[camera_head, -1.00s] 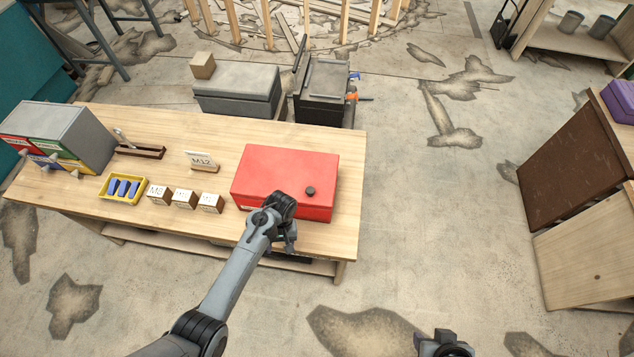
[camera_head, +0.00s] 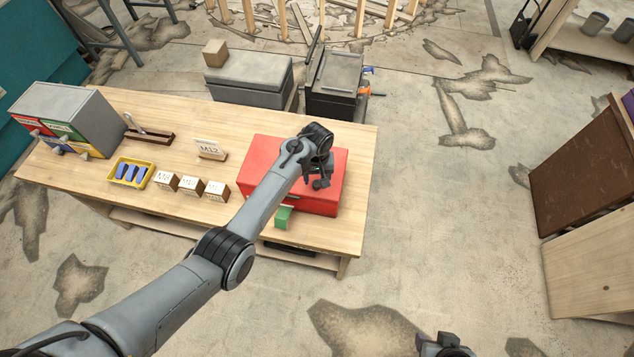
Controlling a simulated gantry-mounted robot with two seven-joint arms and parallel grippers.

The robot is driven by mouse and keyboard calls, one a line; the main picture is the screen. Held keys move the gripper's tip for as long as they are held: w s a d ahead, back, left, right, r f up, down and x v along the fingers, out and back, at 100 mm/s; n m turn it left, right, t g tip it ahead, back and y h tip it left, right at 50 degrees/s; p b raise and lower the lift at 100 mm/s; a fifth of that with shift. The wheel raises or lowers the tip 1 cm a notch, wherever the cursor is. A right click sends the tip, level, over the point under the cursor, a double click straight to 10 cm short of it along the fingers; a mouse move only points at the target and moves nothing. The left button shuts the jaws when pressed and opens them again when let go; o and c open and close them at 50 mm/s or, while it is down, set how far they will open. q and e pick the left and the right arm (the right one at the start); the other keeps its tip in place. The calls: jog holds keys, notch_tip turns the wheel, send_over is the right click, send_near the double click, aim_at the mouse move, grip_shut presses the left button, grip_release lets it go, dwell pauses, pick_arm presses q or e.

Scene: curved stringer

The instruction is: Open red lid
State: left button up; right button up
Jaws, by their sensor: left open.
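The red box with its red lid (camera_head: 262,154) stands near the right end of the wooden workbench, and the lid looks closed. My left arm reaches across the box's front, and my left gripper (camera_head: 320,182) is over the right part of the lid, open, with its fingers pointing down. The black knob on the lid is hidden behind the gripper. I cannot tell whether the fingers touch the lid. Only a small part of my right arm shows at the bottom edge; its gripper cannot be made out.
A green block (camera_head: 283,216) sits at the box's front. To the left on the workbench (camera_head: 225,120) are small labelled blocks (camera_head: 190,186), a yellow tray (camera_head: 148,181), an M12 sign (camera_head: 210,149) and a drawer cabinet (camera_head: 60,110). A grey case (camera_head: 250,78) stands behind the bench.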

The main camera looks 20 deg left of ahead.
aim_at(317, 183)
pick_arm(q)
jog(key=shift+f, duration=2.1)
jog(key=shift+c, duration=0.4)
grip_shut()
